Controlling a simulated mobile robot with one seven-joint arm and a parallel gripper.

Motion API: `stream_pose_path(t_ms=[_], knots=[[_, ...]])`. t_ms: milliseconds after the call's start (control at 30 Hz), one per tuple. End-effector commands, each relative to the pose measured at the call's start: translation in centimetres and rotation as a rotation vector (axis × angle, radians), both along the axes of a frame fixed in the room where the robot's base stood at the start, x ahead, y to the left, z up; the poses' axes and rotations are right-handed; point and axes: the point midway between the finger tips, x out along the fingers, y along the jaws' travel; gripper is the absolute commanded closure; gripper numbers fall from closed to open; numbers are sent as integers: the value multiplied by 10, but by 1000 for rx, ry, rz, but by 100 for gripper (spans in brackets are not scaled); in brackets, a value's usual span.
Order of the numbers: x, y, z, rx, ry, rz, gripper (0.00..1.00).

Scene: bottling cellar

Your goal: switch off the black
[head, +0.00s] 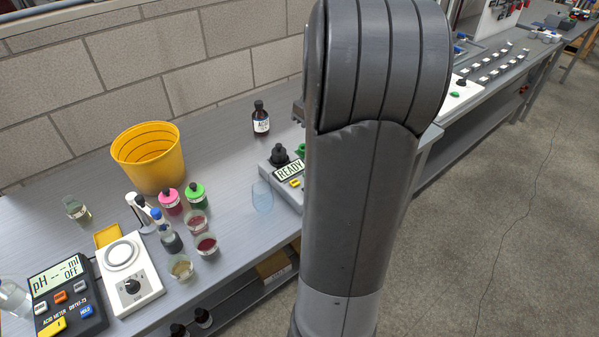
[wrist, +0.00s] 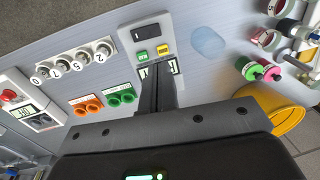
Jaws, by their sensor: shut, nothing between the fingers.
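A grey device with a READY display (head: 290,169) stands on the bench, partly behind my arm in the head view. It has a black knob (head: 279,155), a yellow button (head: 295,183) and a green part (head: 300,150). In the wrist view the device carries a black rocker-like panel (wrist: 148,32), a green button (wrist: 142,56) and a yellow button (wrist: 163,50). My gripper (wrist: 163,68) is shut and empty, its fingers over the display. I cannot tell whether they touch it. The black knob is not visible there. In the head view my arm hides the gripper.
A black pH meter (head: 66,300) reading OFF and a white stirrer (head: 130,275) stand at left. A yellow bucket (head: 150,160), small bottles and beakers stand between them and the device. A dark bottle (head: 260,118) is behind it; a bluish glass (head: 262,197) is beside it.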

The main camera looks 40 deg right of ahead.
Motion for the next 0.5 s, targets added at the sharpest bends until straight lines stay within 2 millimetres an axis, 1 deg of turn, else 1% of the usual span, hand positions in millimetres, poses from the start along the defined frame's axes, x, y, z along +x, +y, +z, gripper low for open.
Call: stream_pose_path(t_ms=[33, 133, 233, 500], knots=[[-1, -7, -3, 10, 3, -4, 100], [-2, -15, -7, 22, 4, -1, 100], [-2, -18, -8, 27, 5, 0, 100], [-2, -17, -8, 26, 5, 0, 100]])
